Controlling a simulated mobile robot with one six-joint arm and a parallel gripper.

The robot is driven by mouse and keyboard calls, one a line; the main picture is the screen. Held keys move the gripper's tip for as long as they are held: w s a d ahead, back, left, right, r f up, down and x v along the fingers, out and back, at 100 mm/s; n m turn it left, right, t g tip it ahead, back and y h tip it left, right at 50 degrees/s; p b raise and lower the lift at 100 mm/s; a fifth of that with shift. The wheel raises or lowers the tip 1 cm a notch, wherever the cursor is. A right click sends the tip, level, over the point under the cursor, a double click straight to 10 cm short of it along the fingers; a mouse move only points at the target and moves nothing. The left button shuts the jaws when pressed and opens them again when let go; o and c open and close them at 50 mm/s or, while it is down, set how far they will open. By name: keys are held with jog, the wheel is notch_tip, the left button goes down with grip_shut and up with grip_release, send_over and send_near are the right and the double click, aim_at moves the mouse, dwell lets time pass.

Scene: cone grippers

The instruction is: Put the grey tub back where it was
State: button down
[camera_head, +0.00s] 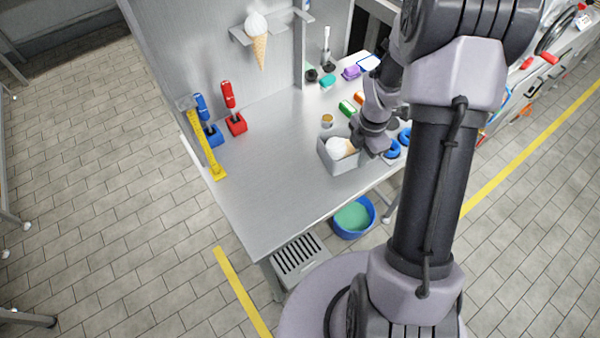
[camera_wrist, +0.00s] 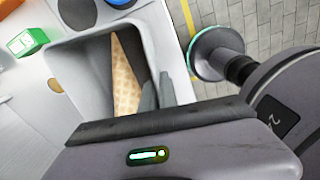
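The grey tub (camera_head: 347,166) stands on the steel table near its front edge. It also shows in the wrist view (camera_wrist: 168,45), open side towards the camera. An ice cream cone lies inside it, its white top (camera_head: 339,147) showing in the head view and its tan wafer (camera_wrist: 124,78) in the wrist view. My gripper (camera_head: 359,145) is at the tub's right side. In the wrist view the grey fingers (camera_wrist: 157,92) reach down at the tub's near right inner wall, close to the wafer. Whether they hold the wall or are apart is unclear.
A second cone (camera_head: 258,45) hangs in a wall holder. A small tan-topped can (camera_head: 327,120) stands behind the tub. Blue rings (camera_head: 392,149) lie to its right. Red (camera_head: 236,124) and blue (camera_head: 211,135) stands are at the left. The table's front left is clear.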

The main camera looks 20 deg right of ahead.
jog(key=shift+s+d+r+n, duration=0.1)
jog(key=shift+s+d+n, duration=0.1)
jog(key=shift+d+n, duration=0.5)
jog(key=shift+a, duration=0.4)
jog(key=a, duration=0.5)
jog(key=a+f+b, duration=0.1)
jog(key=a, duration=0.4)
jog(key=a+b, duration=0.1)
jog(key=a, duration=0.4)
jog(key=shift+s+f, duration=0.3)
jog(key=shift+s, duration=0.1)
jog(key=shift+a+f+b, duration=0.15)
jog(key=shift+f+b, duration=0.2)
jog(key=shift+b, duration=0.15)
notch_tip(320, 180, down, 3)
jog(key=shift+b, duration=0.6)
jog(key=shift+r, duration=0.1)
